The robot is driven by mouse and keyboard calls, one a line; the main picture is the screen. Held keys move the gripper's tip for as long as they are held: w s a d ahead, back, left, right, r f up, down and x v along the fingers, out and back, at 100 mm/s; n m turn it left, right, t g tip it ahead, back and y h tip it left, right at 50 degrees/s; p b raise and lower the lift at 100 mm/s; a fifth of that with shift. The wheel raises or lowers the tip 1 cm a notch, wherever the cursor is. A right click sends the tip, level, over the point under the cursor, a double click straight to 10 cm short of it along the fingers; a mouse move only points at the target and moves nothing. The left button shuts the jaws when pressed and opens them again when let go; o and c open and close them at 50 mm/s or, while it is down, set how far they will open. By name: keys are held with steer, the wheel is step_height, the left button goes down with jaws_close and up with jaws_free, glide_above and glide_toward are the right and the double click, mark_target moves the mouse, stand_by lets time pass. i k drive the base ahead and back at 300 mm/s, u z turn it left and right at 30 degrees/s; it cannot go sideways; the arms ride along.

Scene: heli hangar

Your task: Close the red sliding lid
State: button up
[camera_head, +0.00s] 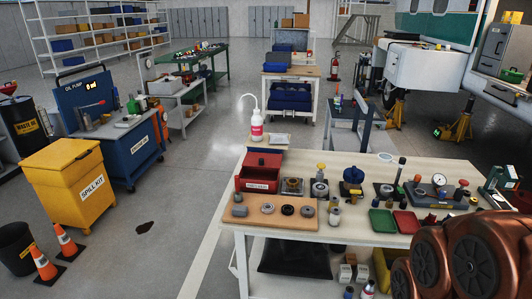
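A red box (258,184) with a white label on its front stands at the back left of the near workbench (310,226). Its red lid (264,160) lies at the top rear of the box. The front part of the top looks like a darker recess, but at this size I cannot tell exactly how far the lid is slid. My gripper is not in view. Copper-coloured rounded parts at the lower right look like links of my arm, well to the right of the box and apart from it.
A wooden board (268,212) with several round parts lies in front of the box. A white bottle (256,127) stands behind it. A green tray (382,221), a red tray (406,222) and a gauge (439,180) are to the right.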

mark_target(254, 160)
steer(key=u, duration=0.8)
steer(key=i, duration=0.75)
steer(key=u, duration=0.95)
steer(key=i, duration=0.75)
steer(key=z, duration=0.35)
steer(key=i, duration=0.8)
steer(key=z, duration=0.6)
